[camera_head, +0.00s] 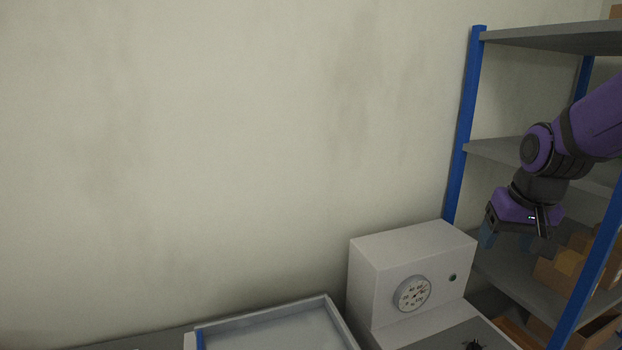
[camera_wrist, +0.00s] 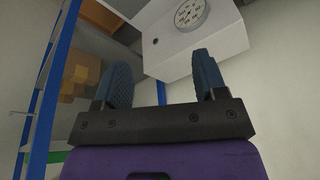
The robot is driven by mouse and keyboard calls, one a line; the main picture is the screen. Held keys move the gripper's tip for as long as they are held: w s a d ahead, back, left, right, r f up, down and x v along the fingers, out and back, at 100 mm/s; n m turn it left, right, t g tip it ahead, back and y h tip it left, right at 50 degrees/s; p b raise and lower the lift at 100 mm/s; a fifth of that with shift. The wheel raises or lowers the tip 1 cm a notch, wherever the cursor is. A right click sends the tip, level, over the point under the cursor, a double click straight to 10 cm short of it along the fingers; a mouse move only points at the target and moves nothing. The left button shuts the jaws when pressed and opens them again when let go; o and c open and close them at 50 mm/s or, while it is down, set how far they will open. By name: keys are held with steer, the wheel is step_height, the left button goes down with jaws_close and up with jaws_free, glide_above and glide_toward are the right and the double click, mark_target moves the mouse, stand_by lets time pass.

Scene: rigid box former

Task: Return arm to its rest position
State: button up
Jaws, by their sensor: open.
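My gripper (camera_head: 512,240) is at the right in the head view, at the end of my purple arm, in front of the blue-posted shelf and to the right of the white machine. In the wrist view my gripper (camera_wrist: 162,88) shows two blue-grey fingers spread apart with nothing between them. The fingers point towards the white machine (camera_wrist: 195,45) with its round dial. The far finger is partly hidden in the head view.
The white machine (camera_head: 383,283) stands at the lower middle. A shallow grey tray (camera_head: 327,306) lies to its left. The shelf (camera_head: 466,120) holds brown boxes (camera_head: 557,272) on a low level, close to my gripper. The pale wall (camera_head: 200,150) behind is bare.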

steer(key=s+a+r+n+t, duration=0.1)
steer(key=s+r, duration=0.3)
steer(key=s, duration=0.4)
steer(key=s+a+r+n+t, duration=0.1)
steer(key=s+a+r, duration=0.2)
steer(key=s, duration=0.6)
step_height(320, 180, up, 2)
steer(key=shift+w, duration=0.1)
stand_by(1.0)
